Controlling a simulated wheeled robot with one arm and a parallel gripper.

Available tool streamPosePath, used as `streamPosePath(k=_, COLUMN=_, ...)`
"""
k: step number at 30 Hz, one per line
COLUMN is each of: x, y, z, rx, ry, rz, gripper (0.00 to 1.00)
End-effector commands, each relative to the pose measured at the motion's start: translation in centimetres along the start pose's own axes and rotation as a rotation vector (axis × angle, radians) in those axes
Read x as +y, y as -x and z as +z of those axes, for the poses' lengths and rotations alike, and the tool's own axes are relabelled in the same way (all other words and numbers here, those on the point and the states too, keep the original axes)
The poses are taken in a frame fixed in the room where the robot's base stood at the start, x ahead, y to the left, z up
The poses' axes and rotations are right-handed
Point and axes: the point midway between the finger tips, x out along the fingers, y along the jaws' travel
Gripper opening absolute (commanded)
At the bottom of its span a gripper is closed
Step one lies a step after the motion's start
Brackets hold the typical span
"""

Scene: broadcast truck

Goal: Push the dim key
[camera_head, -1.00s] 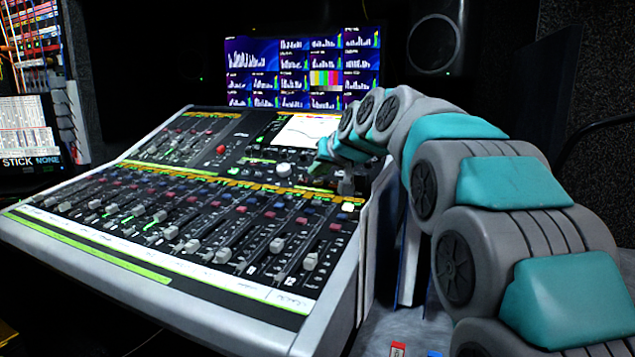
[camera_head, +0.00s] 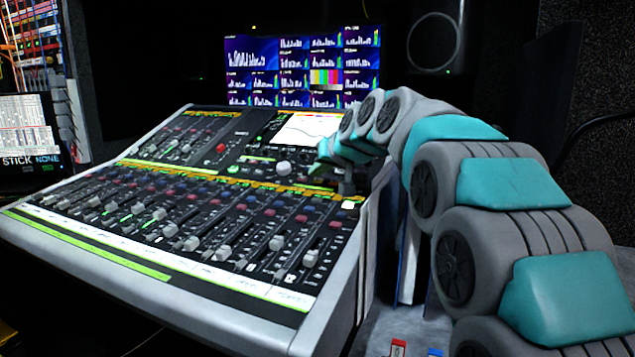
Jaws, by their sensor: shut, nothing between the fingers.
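The mixing console (camera_head: 330,290) slopes across the middle of the view. My arm arches in from the right, and my gripper (camera_head: 346,187) points down at the right end of the console. It is small and dark here, shut and empty. A small pale lit key (camera_head: 348,205) sits just below the fingertips in the picture. It may be the dim key, but its label is too small to read. I cannot tell whether the fingertips touch it. My arm hides part of the console's upper right.
A red knob (camera_head: 221,148) and a white knob (camera_head: 283,168) stand up from the console left of my gripper. Rows of faders (camera_head: 190,244) fill its front. A monitor wall (camera_head: 303,68) and a speaker (camera_head: 435,42) are behind. Upright binders (camera_head: 411,262) stand beside the console's right side.

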Motion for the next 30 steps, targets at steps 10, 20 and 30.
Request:
streamPosePath(k=10, x=0.04, y=-0.06, z=0.04, rx=0.000, ry=0.000, rz=0.000, gripper=0.00)
streamPosePath(k=20, x=0.20, y=-0.28, z=0.21, rx=0.000, ry=0.000, rz=0.000, gripper=0.00)
streamPosePath(k=30, x=0.39, y=-0.54, z=0.40, rx=0.000, ry=-0.001, rz=0.000, gripper=0.00)
